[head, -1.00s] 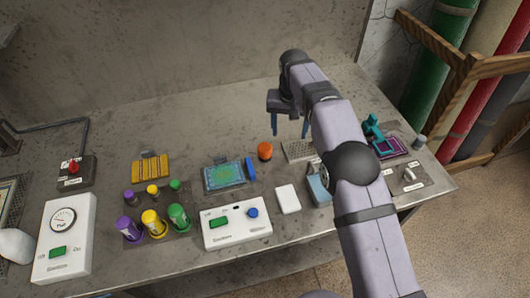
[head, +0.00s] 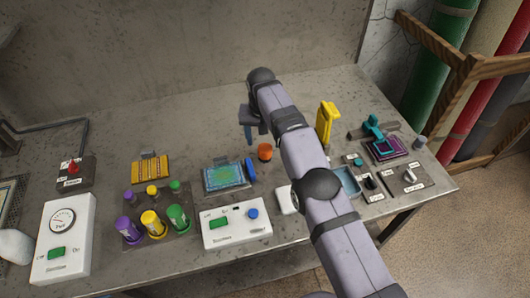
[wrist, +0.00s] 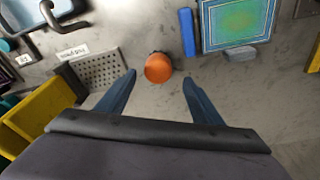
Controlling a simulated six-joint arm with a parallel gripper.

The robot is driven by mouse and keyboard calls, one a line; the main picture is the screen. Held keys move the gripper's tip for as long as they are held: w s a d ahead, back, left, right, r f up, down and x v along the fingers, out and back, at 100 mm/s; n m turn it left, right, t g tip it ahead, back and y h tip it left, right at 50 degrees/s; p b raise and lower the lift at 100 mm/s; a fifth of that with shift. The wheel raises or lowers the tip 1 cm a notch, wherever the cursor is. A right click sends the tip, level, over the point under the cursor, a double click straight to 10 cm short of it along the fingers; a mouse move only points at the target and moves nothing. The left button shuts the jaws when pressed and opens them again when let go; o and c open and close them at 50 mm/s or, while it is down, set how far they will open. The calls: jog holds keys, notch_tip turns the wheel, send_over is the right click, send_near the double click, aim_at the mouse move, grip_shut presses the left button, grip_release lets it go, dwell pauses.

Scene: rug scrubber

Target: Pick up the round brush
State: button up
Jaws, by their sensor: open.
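The round brush appears to be the small orange round-topped object (head: 264,152) standing on the table right of the blue-green framed panel. In the wrist view the orange top (wrist: 158,67) lies between and just beyond my two blue fingertips. My gripper (head: 248,133) is open and empty, pointing down above the table, behind and slightly left of the orange object in the head view. I see no contact between the fingers and it.
A blue bar (wrist: 187,32) and the framed panel (wrist: 235,20) lie close beside the orange object. A perforated grey tray (wrist: 97,69) and a yellow tool (wrist: 45,112) are on its other side. A white control box (head: 236,223) stands nearer. The table behind is bare.

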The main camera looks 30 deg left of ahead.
aim_at(265, 147)
jog(key=shift+f, duration=0.1)
jog(key=shift+d+f, duration=0.2)
jog(key=shift+f, duration=0.65)
jog(key=shift+w+f+p, duration=0.15)
jog(key=shift+f+p, duration=0.15)
jog(key=shift+f, duration=0.55)
jog(key=shift+w+f+p, duration=0.1)
jog(key=shift+f+p, duration=0.2)
jog(key=shift+f, duration=0.5)
jog(key=c, duration=1.2)
